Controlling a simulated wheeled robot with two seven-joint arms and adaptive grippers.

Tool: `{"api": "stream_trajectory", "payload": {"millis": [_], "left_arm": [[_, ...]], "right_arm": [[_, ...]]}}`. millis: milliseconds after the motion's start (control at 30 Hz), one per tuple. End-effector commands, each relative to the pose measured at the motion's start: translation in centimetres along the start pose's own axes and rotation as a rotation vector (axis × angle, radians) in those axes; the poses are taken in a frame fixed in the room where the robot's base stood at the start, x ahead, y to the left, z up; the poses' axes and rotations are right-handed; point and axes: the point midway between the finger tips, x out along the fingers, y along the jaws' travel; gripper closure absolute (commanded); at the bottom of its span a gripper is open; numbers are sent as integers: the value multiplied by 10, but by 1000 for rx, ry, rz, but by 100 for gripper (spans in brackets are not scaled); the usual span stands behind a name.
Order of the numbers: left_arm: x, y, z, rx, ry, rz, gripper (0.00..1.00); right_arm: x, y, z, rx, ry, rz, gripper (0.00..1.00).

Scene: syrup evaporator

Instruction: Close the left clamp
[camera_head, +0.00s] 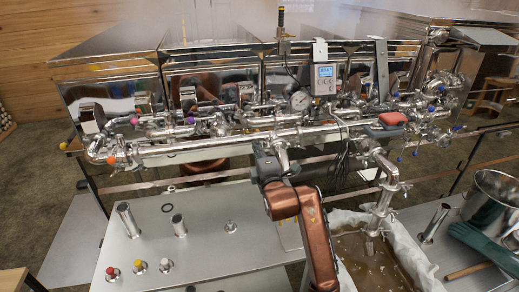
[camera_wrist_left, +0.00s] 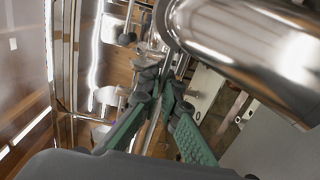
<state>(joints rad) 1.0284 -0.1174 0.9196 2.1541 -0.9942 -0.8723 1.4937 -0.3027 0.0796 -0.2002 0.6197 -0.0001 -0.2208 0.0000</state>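The left clamp is hard to single out among the shiny fittings. A metal fitting with a downward lever (camera_head: 282,158) hangs under the long front pipe (camera_head: 235,140), just right of my left gripper (camera_head: 268,163), and may be it. My left gripper is up close under that pipe. In the left wrist view its two green-padded fingers (camera_wrist_left: 161,100) stand apart, with thin bright metal seen between them. I cannot tell whether they touch it. A large shiny pipe (camera_wrist_left: 245,45) crosses close by at the upper right.
A digital controller (camera_head: 324,79) and a pressure gauge (camera_head: 299,101) sit above the pipes. A steel table (camera_head: 200,248) with short posts stands below. A cloth-lined tub (camera_head: 372,262) lies under the spout (camera_head: 385,200).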

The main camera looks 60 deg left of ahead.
Motion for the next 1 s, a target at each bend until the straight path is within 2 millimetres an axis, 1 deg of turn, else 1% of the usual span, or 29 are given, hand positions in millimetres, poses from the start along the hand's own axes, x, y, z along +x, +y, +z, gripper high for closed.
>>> {"api": "stream_trajectory", "payload": {"millis": [33,267,300,567,867,1000], "left_arm": [[0,-3,-1,-1,1,-6,100],[0,-4,0,-1,1,-8,100],[0,-4,0,-1,1,-9,95],[0,-3,0,0,0,-6,77],[-2,-2,1,-1,-1,-4,77],[-17,-2,2,-3,-3,-5,77]], "right_arm": [[0,1,0,-1,0,1,100],[0,3,0,-2,0,3,100],[0,3,-1,-2,1,3,100],[0,3,-2,-2,3,3,100],[0,0,-5,-1,6,0,100],[0,0,-4,-1,5,0,100]]}}
